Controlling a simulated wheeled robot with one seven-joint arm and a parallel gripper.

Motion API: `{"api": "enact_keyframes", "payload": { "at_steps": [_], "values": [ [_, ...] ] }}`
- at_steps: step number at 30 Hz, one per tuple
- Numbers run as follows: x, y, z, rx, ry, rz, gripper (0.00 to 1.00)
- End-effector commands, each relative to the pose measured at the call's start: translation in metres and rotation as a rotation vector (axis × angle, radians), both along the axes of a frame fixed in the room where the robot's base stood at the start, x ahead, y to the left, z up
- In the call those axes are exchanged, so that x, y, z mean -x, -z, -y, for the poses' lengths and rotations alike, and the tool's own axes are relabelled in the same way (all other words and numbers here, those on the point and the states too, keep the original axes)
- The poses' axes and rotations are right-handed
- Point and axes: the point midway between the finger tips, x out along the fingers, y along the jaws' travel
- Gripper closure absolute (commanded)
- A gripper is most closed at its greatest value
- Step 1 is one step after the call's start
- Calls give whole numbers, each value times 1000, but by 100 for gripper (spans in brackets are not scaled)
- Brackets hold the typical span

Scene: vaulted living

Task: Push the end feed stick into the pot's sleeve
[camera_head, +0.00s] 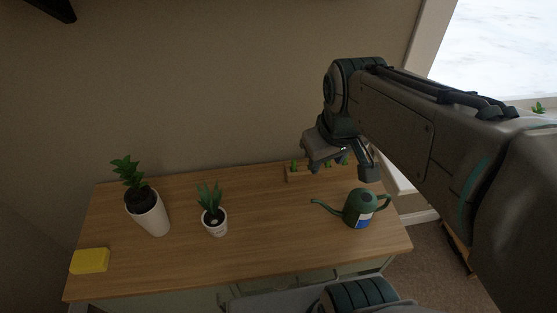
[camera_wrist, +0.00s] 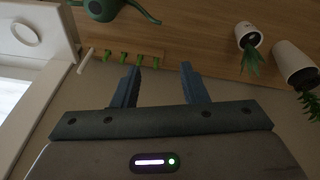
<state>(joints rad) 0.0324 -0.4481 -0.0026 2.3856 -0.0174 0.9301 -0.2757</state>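The wooden rack (camera_head: 291,177) holds several green-topped feed sticks (camera_head: 293,164) in a row at the back right of the table. The sticks also show in the wrist view (camera_wrist: 124,57), left of centre. My gripper (camera_head: 341,168) is open and empty, above the rack, partly covering it in the head view. In the wrist view my gripper (camera_wrist: 160,66) has its fingers apart with nothing between them. A small white pot (camera_head: 215,229) with a spiky plant stands mid-table; a pale spot shows in its soil, and I cannot tell whether that is the sleeve.
A taller white pot (camera_head: 150,217) with a leafy plant stands farther left. A yellow block (camera_head: 90,260) lies at the left front corner. A green watering can (camera_head: 359,207) stands right, in front of the rack. The wooden table (camera_head: 270,230) is clear between small pot and can.

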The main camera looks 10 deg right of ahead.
Motion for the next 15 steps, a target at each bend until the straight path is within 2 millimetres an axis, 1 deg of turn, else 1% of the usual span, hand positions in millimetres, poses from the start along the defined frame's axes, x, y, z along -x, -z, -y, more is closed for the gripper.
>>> {"api": "enact_keyframes", "payload": {
  "at_steps": [1, 5, 6, 8, 9, 11, 12, 15],
  "values": [
    [-17, 10, 0, 29, -84, -23, 61],
    [-61, 21, -1, 103, -351, -80, 61],
    [-74, 26, -2, 122, -435, -99, 61],
    [-94, 35, -2, 146, -561, -123, 61],
    [-108, 41, -3, 159, -644, -139, 61],
    [-128, 52, -3, 176, -770, -161, 61],
    [-142, 60, -3, 185, -852, -174, 61],
    [-174, 82, -2, 200, -1058, -203, 61]
  ]
}}
